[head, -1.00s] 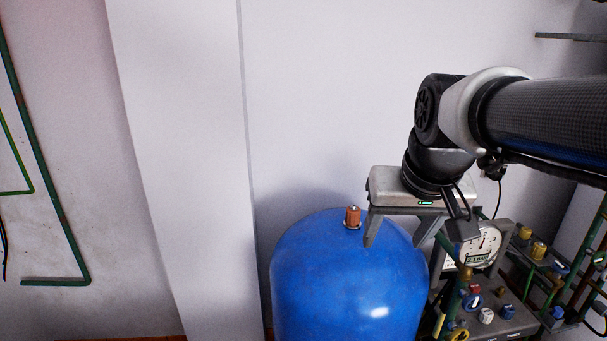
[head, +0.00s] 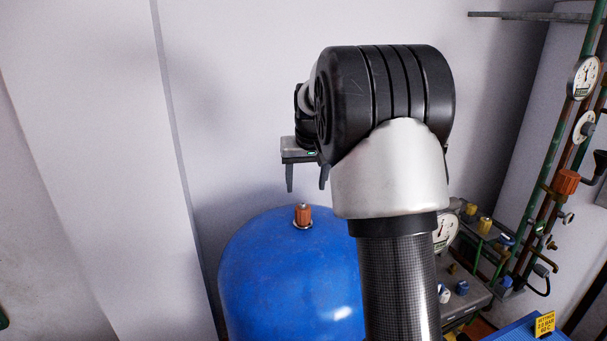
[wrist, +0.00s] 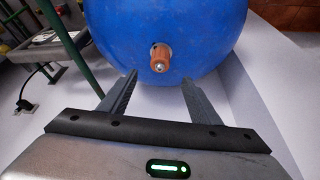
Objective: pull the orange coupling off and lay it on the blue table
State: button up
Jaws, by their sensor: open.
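An orange coupling (head: 303,214) stands upright on the crown of the rounded blue tank (head: 275,265). My gripper (head: 307,185) is open and empty above the coupling, with its fingers pointing down. In the wrist view, the coupling (wrist: 160,57) shows beyond the open fingertips (wrist: 159,80), roughly centred between them and apart from them. It has a small metal tip. A blue surface (head: 520,331) at the lower right, probably the blue table, shows only in part, with a yellow sign (head: 545,324) on it.
Another orange fitting (head: 566,182) sits on the pipes at the right, near gauges (head: 584,77). A grey panel with knobs (head: 461,288) and a gauge stands right of the tank, partly behind my arm. The wall left of the tank is clear.

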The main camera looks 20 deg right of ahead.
aim_at(303, 208)
jog(key=x, duration=1.4)
jog(key=shift+w+a+p, duration=0.1)
jog(key=shift+p, duration=0.25)
jog(key=c, duration=1.3)
